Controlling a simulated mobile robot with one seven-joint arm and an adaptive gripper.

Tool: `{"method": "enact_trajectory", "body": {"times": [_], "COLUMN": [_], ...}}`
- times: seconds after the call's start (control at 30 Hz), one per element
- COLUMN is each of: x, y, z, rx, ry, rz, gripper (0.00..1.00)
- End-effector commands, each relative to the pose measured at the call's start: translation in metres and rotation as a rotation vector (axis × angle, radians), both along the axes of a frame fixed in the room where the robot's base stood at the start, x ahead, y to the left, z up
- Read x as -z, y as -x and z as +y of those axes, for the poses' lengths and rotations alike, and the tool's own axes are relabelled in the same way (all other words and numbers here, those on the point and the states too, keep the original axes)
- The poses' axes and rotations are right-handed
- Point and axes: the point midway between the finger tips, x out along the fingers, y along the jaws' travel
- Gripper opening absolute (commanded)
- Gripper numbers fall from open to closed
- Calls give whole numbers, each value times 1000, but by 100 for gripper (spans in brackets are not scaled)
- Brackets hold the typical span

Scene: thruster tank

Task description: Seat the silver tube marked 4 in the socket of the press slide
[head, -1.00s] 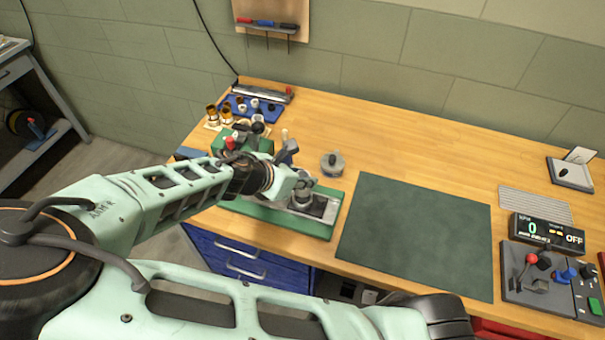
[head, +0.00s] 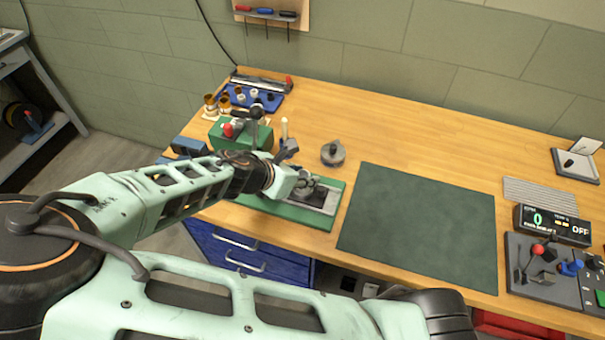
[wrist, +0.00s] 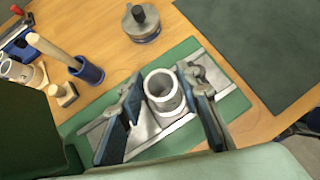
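A silver tube (wrist: 163,86) stands between the two fingers of my gripper (wrist: 162,98) in the wrist view, its open round top facing the camera. The fingers stand apart on either side of it with narrow gaps, so my gripper looks open. The tube is over the silver press slide (wrist: 186,121) on its green base (wrist: 180,50). A wider ring shows round the tube's lower part; whether it sits fully in the socket is hidden. No number 4 is readable. In the head view the slide (head: 318,199) shows just right of my gripper (head: 299,184).
A round grey part with a dark knob (head: 333,153) stands behind the press. A green block with a red knob (head: 232,133) and a blue tray of small parts (head: 262,101) are left and behind. The dark green mat (head: 418,220) on the right is clear.

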Motion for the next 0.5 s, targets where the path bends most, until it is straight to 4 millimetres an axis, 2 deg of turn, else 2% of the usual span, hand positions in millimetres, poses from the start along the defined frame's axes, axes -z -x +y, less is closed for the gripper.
{"method": "enact_trajectory", "body": {"times": [0.03,0.1,0.37,0.5], "x": [0,0,0,-7], "y": [0,0,0,5], "z": [0,0,1,6], "rx": [0,0,0,-3], "ry": [0,0,-1,-3], "rz": [0,0,1,0], "gripper": [40,46,46,46]}}
